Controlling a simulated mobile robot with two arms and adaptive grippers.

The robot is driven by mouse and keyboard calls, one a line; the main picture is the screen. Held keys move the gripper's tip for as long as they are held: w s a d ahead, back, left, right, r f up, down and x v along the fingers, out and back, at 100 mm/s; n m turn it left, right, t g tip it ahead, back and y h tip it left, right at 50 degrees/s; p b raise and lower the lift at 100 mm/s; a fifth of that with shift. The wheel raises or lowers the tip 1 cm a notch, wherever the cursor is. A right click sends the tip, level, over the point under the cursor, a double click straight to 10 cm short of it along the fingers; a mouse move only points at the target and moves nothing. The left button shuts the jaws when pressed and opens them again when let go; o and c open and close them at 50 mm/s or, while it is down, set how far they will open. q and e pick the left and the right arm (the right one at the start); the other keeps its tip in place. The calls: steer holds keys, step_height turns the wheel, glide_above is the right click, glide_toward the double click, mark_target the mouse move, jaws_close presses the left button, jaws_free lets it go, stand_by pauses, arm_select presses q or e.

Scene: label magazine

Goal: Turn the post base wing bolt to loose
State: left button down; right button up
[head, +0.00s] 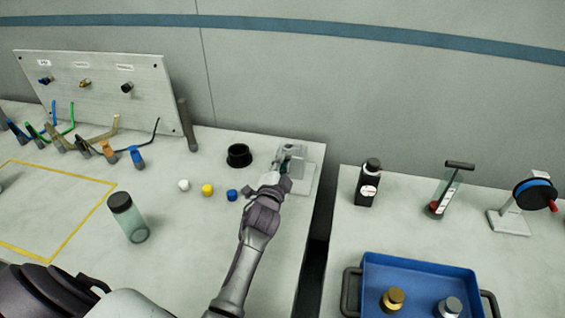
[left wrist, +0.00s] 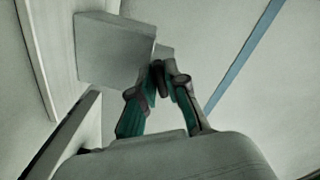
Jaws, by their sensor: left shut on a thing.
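The post base is a pale grey block on a light plate (head: 308,182) near the right edge of the left table. In the left wrist view the grey block (left wrist: 112,48) stands just beyond my fingers. My left gripper (head: 284,168) reaches it from the front. In the left wrist view my left gripper (left wrist: 160,80) has its teal-padded fingertips closed together around a small dark piece, which looks like the wing bolt (left wrist: 158,72) at the block's side. The fingers hide most of the bolt, so its turn angle cannot be told. My right gripper is out of view.
A black cup (head: 239,155) and white, yellow and blue caps (head: 232,195) lie left of my gripper. A lidded bottle (head: 128,217) stands further left. A gap separates the right table, which holds a blue tray (head: 420,278) and a black bottle (head: 368,186).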

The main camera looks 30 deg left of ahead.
arm_select(q)
steer(key=shift+d+f+n+p, duration=0.15)
steer(key=shift+n+p, duration=0.3)
steer(key=shift+n, duration=2.25)
steer(key=shift+f+n+p, duration=0.15)
steer(key=shift+n+p, duration=0.6)
steer(key=shift+n, duration=2.25)
stand_by(2.3)
